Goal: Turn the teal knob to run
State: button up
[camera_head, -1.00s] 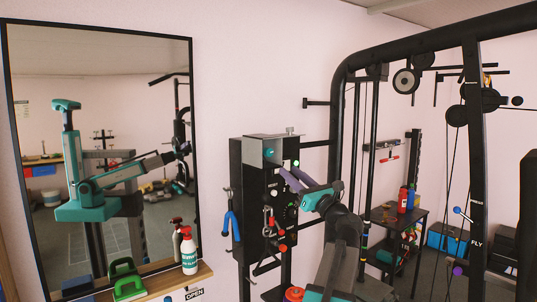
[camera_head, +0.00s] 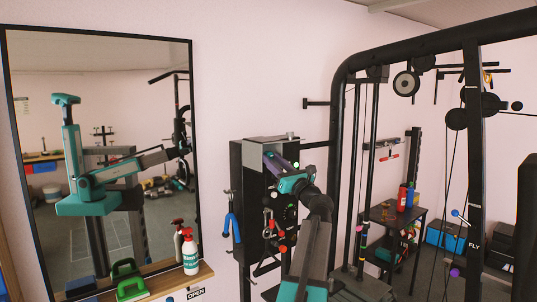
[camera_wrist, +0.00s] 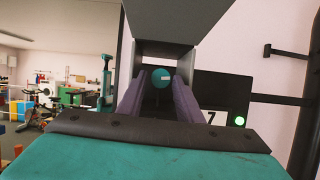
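The teal knob (camera_wrist: 161,77) is a round disc with a small pale mark, seen in the wrist view straight ahead between my gripper's two purple fingers. In the head view my gripper (camera_head: 273,160) is up against the upper front of the black control box (camera_head: 250,190) and hides the knob. In the wrist view my gripper (camera_wrist: 160,88) has its fingers apart, one on each side of the knob. I cannot tell whether either finger touches it. The knob's setting and any run label cannot be read.
A lit green lamp (camera_wrist: 240,121) is right of the knob, near a plate marked 7 (camera_wrist: 211,117). Cords and a blue-handled item (camera_head: 232,226) hang on the box. A black gym frame (camera_head: 340,120) stands right; a mirror (camera_head: 194,100) and shelf with a spray bottle (camera_head: 190,252) are left.

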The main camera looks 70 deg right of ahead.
jog(key=shift+p+x, duration=0.4)
jog(key=shift+x, duration=1.1)
jog(key=shift+c, duration=0.4)
jog(key=c, duration=0.7)
jog(key=shift+f, duration=0.1)
